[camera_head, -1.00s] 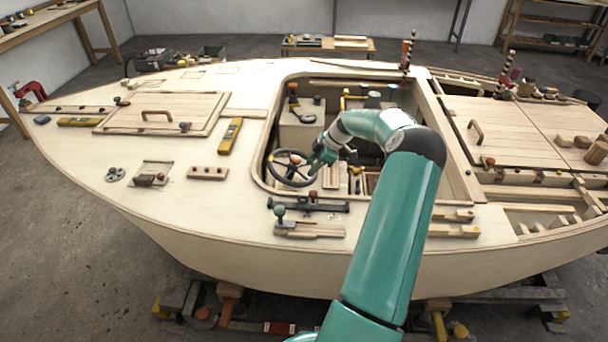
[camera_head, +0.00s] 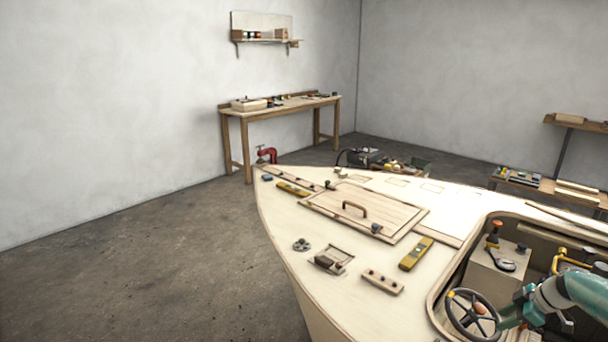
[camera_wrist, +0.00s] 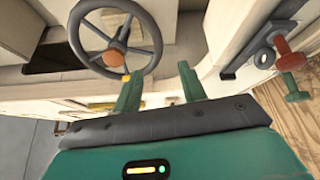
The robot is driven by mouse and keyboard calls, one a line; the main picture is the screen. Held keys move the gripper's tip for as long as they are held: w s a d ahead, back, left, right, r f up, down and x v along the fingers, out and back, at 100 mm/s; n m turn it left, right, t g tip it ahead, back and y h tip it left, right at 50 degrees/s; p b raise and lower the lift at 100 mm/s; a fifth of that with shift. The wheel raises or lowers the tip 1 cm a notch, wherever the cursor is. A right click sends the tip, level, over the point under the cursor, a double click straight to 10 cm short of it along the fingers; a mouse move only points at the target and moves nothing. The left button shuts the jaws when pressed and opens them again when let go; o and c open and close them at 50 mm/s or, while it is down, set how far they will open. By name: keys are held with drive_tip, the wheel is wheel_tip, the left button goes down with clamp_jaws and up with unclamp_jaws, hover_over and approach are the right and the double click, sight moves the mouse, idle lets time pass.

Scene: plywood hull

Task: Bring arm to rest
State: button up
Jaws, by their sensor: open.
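My arm shows at the lower right of the head view, teal and pale grey, reaching into the cockpit opening of the plywood hull (camera_head: 285,230). My gripper (camera_head: 512,312) is beside the steering wheel (camera_head: 472,314), on its right in that view. In the wrist view my gripper (camera_wrist: 160,88) has its two teal fingers apart with nothing between them. The dark wheel with its orange hub (camera_wrist: 116,44) lies beyond the left finger there. Whether the finger touches the rim I cannot tell.
A red-knobbed fitting (camera_wrist: 290,58) is at the right of the wrist view. On the deck are a hatch with a handle (camera_head: 365,210), a yellow level (camera_head: 416,253) and small blocks. A workbench (camera_head: 280,105) stands at the back wall. The floor at left is clear.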

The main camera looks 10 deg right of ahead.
drive_tip(key=w+a+r+g+h, duration=0.1)
drive_tip(key=w+a+r, duration=0.1)
drive_tip(key=a+r, duration=0.35)
drive_tip(key=w+a+r+m+g+h, duration=0.1)
drive_tip(key=a+r, duration=0.2)
drive_tip(key=a, duration=0.6)
drive_tip(key=w+a+r+g+h, duration=0.1)
drive_tip(key=w+a+r, duration=0.1)
drive_tip(key=a+r, duration=0.35)
drive_tip(key=s+a+r+m+h, duration=0.1)
drive_tip(key=s+a+r+m, duration=0.15)
drive_tip(key=a, duration=0.55)
drive_tip(key=s+a+r+m+h, duration=0.1)
drive_tip(key=s+a+r, duration=0.3)
drive_tip(key=a, duration=0.4)
drive_tip(key=s+a+r+m+t, duration=0.1)
drive_tip(key=s+a+m+t, duration=0.1)
drive_tip(key=s+a, duration=0.4)
drive_tip(key=s+a+r+m+t+y, duration=0.1)
drive_tip(key=s+a+m, duration=0.2)
drive_tip(key=s+a, duration=0.4)
drive_tip(key=s, duration=0.4)
drive_tip(key=shift+s+a+r+t, duration=0.15)
drive_tip(key=shift+s+r+t, duration=0.15)
drive_tip(key=shift+s+t, duration=0.1)
